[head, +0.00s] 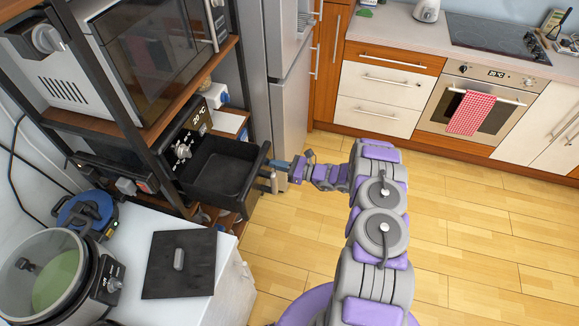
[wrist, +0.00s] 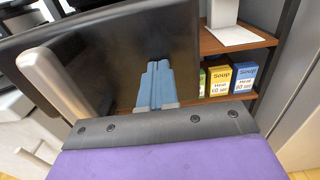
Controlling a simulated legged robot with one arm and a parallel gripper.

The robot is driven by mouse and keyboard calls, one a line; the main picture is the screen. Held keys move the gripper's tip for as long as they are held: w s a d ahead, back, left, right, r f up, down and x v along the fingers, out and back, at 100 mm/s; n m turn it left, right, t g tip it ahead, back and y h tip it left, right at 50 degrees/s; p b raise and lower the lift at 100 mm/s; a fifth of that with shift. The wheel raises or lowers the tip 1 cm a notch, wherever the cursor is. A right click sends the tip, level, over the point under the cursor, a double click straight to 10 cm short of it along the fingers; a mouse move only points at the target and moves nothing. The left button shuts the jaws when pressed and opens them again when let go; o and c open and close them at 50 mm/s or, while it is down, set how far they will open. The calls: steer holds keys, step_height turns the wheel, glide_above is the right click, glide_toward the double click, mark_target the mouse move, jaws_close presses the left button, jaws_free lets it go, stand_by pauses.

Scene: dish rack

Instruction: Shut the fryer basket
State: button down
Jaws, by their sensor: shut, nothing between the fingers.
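The black fryer basket (head: 218,175) is pulled out of the air fryer (head: 190,135) on the shelf rack and looks empty. Its front panel (wrist: 110,55) fills much of the wrist view. A pale handle (head: 274,182) stands out from that panel; it shows at the left in the wrist view (wrist: 55,80). My gripper (head: 272,164) is at the basket's front, beside the handle and not around it. In the wrist view its blue fingers (wrist: 154,72) are together, with nothing between them, pointing at the panel. I cannot tell whether the tips touch it.
A microwave (head: 150,50) sits on the shelf above. A white cabinet (head: 225,255) in front holds a black lid-like plate (head: 180,262) and a cooker (head: 50,275). The fridge (head: 290,90) stands close behind. Soap boxes (wrist: 230,78) sit on a shelf. Floor at right is clear.

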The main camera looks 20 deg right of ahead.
steer(key=b, duration=0.5)
glide_above(224, 161)
steer(key=shift+a, duration=0.1)
steer(key=p+v, duration=0.1)
steer(key=v, duration=1.3)
steer(key=shift+d+p, duration=0.3)
steer(key=shift+p, duration=0.1)
steer(key=shift+s+a, duration=0.1)
steer(key=shift+a, duration=0.2)
steer(key=s+a+r+n+g+y, duration=0.2)
steer(key=a+r+n+g, duration=0.1)
steer(key=a+r, duration=0.35)
steer(key=s+a+r+n+g+h, duration=0.1)
steer(key=s+a+r+n+g, duration=0.45)
steer(key=s+r, duration=0.45)
steer(key=s+a+r+n+g+h, duration=0.2)
steer(key=s+a+r+n+g, duration=0.4)
steer(key=s+r, duration=0.35)
steer(key=s+d+r+n+h, duration=0.1)
steer(key=s+d+n+h, duration=0.3)
steer(key=s, duration=0.7)
steer(key=s+d+r+n+h, duration=0.2)
steer(key=s+d+n+h, duration=0.25)
steer(key=s, duration=0.65)
steer(key=s+d+n+t+h, duration=0.2)
steer(key=s+d+h, duration=0.3)
steer(key=s+d, duration=0.3)
steer(key=shift+s+d, duration=0.2)
steer(key=shift+d, duration=1)
